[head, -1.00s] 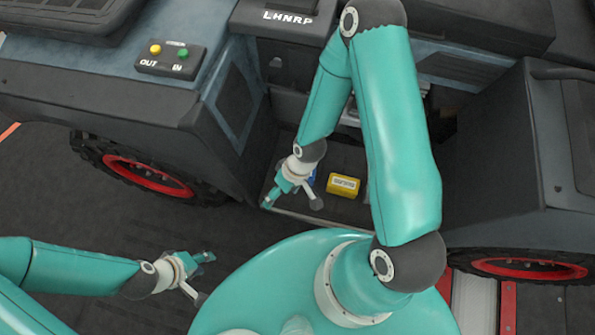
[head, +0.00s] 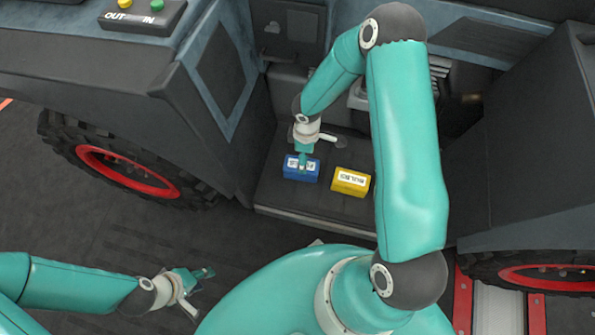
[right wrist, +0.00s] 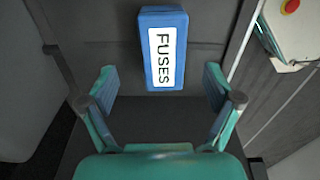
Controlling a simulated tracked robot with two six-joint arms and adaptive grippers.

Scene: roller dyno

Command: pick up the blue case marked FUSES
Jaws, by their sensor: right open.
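The blue case (head: 302,170) marked FUSES sits on the dark footwell floor of the vehicle. In the right wrist view the blue case (right wrist: 162,48) lies ahead of the fingers, with its white label readable. My right gripper (right wrist: 161,95) is open and empty, and the case is centred between the line of its two fingers, a little beyond them. In the head view the right gripper (head: 304,155) is over the case and hides part of its label. My left gripper (head: 206,290) is open and empty at the lower left, well away from the case.
A yellow case (head: 350,181) with a white label stands just right of the blue one. The footwell floor (head: 275,200) has vehicle body on both sides. A wheel with a red rim (head: 130,170) is at left. A button box (head: 143,14) sits at upper left.

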